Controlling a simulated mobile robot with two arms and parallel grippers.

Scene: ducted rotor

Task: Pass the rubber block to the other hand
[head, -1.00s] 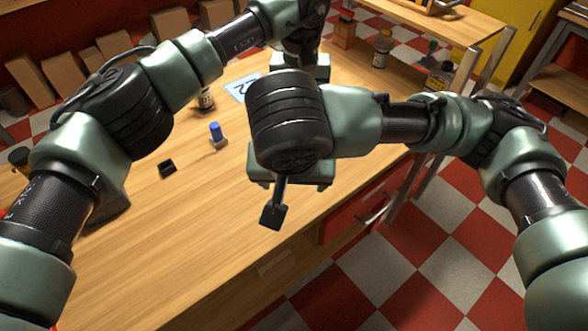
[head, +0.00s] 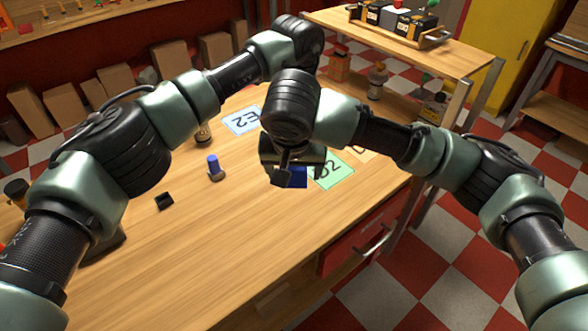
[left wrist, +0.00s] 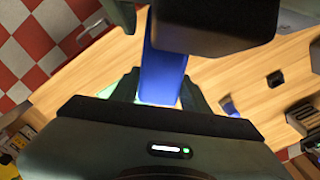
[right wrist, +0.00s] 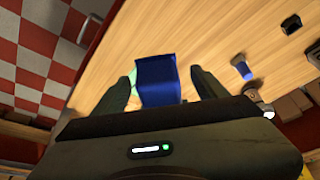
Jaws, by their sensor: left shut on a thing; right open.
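The rubber block appears as a blue block (head: 297,178), partly hidden by my right gripper in the head view. My left gripper (left wrist: 160,92) is shut on it; in the left wrist view the block (left wrist: 164,70) stretches up between the fingers. In the head view the left gripper is hidden behind the right arm. My right gripper (right wrist: 162,86) is open, with the end of the block (right wrist: 158,82) between its fingers and a gap visible on each side. It also shows in the head view (head: 284,172), above the table.
A blue-topped peg (head: 214,168) and a small black part (head: 164,202) are on the wooden table (head: 190,260). A pale blue card (head: 243,120) and a green card (head: 330,170) lie farther back. Boxes (head: 215,47) line the back. The near table is clear.

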